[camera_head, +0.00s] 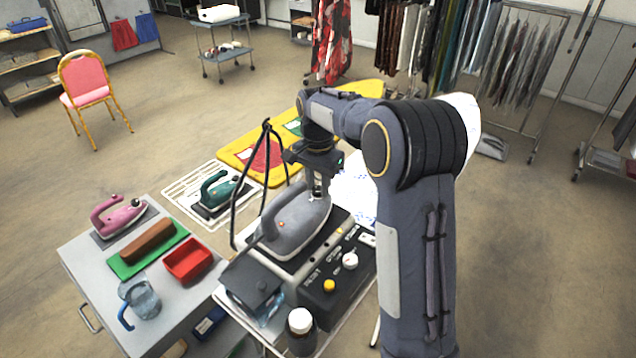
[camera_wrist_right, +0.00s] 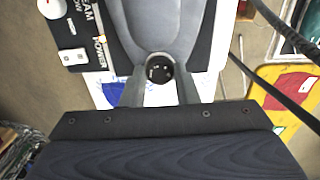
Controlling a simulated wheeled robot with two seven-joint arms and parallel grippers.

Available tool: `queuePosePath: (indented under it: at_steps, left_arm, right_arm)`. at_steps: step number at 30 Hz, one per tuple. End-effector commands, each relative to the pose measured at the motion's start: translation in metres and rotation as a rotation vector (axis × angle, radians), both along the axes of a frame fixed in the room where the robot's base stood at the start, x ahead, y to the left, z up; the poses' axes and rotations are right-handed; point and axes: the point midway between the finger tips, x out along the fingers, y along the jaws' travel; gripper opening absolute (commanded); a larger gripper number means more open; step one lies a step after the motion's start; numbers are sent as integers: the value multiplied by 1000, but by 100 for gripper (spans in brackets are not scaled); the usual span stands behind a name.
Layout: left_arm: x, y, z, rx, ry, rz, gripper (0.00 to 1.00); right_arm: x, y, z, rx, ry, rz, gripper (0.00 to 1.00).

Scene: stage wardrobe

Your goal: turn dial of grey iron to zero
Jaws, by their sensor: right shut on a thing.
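The grey iron (camera_head: 298,224) rests on its black steam station (camera_head: 330,285) in the head view. My right gripper (camera_head: 318,190) comes down from above onto the front end of the iron. In the right wrist view my right gripper (camera_wrist_right: 160,88) has its two fingers on either side of a small round black dial (camera_wrist_right: 160,68) with light marks, set in the grey iron (camera_wrist_right: 165,25). The fingers are shut on the dial. Its exact setting is too small to read. My left gripper is not in view.
A teal iron (camera_head: 218,190) stands on a rack left of the station. A grey cabinet (camera_head: 75,262) holds a pink iron (camera_head: 118,214), a brown block (camera_head: 148,240), a red tray (camera_head: 188,260) and a blue-handled jug (camera_head: 140,300).

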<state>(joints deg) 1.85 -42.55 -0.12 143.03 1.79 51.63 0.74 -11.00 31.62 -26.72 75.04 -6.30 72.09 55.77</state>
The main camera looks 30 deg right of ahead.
Motion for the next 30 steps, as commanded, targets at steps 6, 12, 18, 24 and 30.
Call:
queuePosePath:
  at_steps: [6,12,18,24,30]
  left_arm:
    - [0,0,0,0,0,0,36]
    - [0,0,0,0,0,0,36]
    - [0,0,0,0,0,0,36]
    - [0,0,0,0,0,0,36]
    - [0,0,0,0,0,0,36]
  right_arm:
    - [0,0,1,1,-3,207,5]
    - [0,0,1,1,-2,397,5]
    - [0,0,1,0,-2,587,5]
    - [0,0,1,0,-2,777,5]
    - [0,-1,1,0,-2,965,5]
